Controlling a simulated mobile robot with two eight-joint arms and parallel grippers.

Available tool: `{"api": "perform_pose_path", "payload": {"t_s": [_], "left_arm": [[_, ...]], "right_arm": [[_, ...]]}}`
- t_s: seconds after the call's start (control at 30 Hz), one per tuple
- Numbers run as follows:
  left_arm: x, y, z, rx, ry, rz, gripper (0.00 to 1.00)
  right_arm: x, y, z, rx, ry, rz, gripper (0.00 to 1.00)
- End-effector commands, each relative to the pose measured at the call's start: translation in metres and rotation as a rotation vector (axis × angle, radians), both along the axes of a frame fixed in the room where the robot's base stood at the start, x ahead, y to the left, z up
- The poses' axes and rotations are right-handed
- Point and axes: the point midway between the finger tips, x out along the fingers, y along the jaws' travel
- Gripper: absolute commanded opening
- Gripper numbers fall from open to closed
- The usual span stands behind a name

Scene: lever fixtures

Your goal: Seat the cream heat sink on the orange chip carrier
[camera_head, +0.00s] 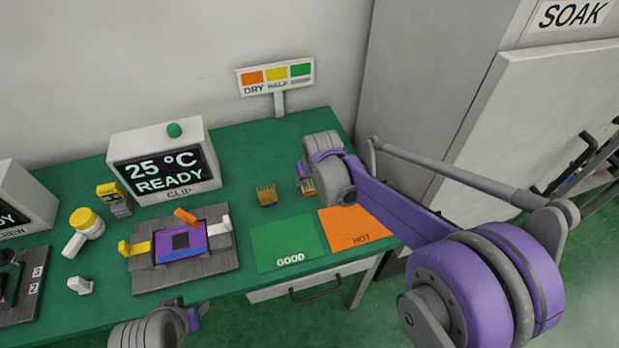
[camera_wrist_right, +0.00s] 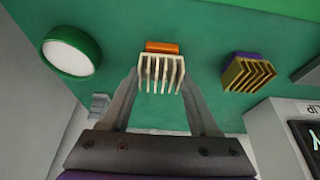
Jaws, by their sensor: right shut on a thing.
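The cream heat sink (camera_wrist_right: 160,75), a block with several upright fins, is between the fingertips of my right gripper (camera_wrist_right: 162,78), which is shut on it. The orange chip carrier (camera_wrist_right: 163,46) shows as a strip just beyond the heat sink in the right wrist view. I cannot tell whether the two touch. In the head view an orange part (camera_head: 308,187) shows beside my right gripper (camera_head: 306,177); the arm hides much of that spot. Part of my left arm's end (camera_head: 160,328) shows at the lower edge; its jaws are not clear.
A gold heat sink (camera_head: 267,194) stands left of my right gripper. A green GOOD mat (camera_head: 287,240) and an orange HOT mat (camera_head: 360,229) lie in front. A lever fixture (camera_head: 180,262) and the CLIP display (camera_head: 165,165) are at left. A green-rimmed disc (camera_wrist_right: 70,55) is nearby.

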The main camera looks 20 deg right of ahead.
Motion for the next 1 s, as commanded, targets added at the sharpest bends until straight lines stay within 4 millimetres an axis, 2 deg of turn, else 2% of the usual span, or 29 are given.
{"api": "perform_pose_path", "payload": {"t_s": [0.2,0.47,0.5,0.6,0.67,0.87,0.9,1.0], "left_arm": [[-0.001,0.0,-0.0057,0.0,0.002,0.0,0.5],[-0.001,0.0,-0.0056,0.0,0.002,0.0,0.5],[-0.001,0.0,-0.0055,0.0,0.002,0.0,0.5],[-0.001,0.0,-0.0055,0.0,0.002,0.0,0.5],[-0.001,0.0,-0.0056,0.0,0.002,0.0,0.5],[-0.001,0.0,-0.0056,0.0,0.002,0.0,0.5],[-0.001,0.0,-0.0056,0.0,0.002,0.0,0.5],[-0.001,0.0,-0.0056,0.0,0.002,0.0,0.5]], "right_arm": [[0.0,0.0,-0.0073,0.0,0.0,0.0,0.06],[0.0001,0.0,-0.0072,0.0,0.0,0.0,0.06],[0.0,0.0,-0.0071,0.0,0.0,0.0,0.69],[0.0,0.0,-0.0071,0.0,0.0,0.0,0.87],[0.0,0.0,-0.0071,0.0,0.0,0.0,0.96],[0.0,0.0,-0.0071,0.0,0.0,0.0,0.96],[0.0001,0.0,-0.0072,0.0,0.0,0.0,1.0],[0.0001,0.0,-0.0072,0.0,0.0,0.0,1.0]]}}
